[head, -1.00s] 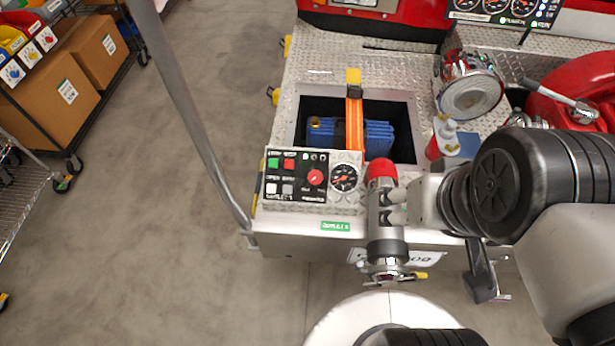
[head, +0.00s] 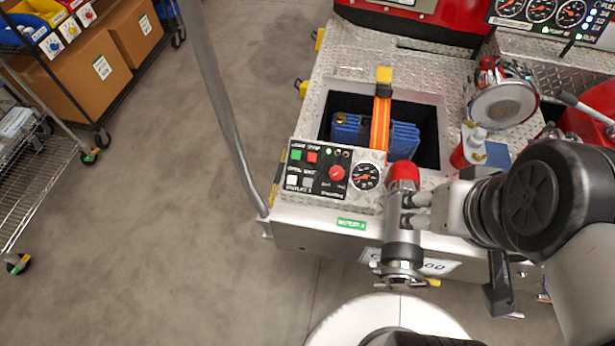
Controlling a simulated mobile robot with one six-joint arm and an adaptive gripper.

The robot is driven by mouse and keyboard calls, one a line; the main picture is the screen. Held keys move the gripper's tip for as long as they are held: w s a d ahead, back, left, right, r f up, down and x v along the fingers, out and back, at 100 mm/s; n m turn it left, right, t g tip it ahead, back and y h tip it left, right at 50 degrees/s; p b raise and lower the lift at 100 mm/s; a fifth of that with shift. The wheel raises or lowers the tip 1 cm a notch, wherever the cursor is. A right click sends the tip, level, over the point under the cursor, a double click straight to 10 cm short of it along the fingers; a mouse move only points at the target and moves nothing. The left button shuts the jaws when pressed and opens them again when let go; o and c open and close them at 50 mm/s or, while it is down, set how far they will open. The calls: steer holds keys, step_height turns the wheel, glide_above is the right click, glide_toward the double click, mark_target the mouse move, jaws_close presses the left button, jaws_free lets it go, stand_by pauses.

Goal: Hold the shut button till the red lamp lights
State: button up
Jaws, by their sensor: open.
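The control panel (head: 322,190) stands on the near edge of the steel bumper deck. The labels are too small to tell which button is the shut one. Small lamps show along the panel's top; I cannot tell whether a red one is lit.
Behind the panel is an open well with a blue pack (head: 350,130) and orange strap (head: 381,118). A slanted grey pole (head: 222,105) rises left of the bumper.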

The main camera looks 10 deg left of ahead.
jaws_close()
stand_by(0.5)
stand_by(1.2)
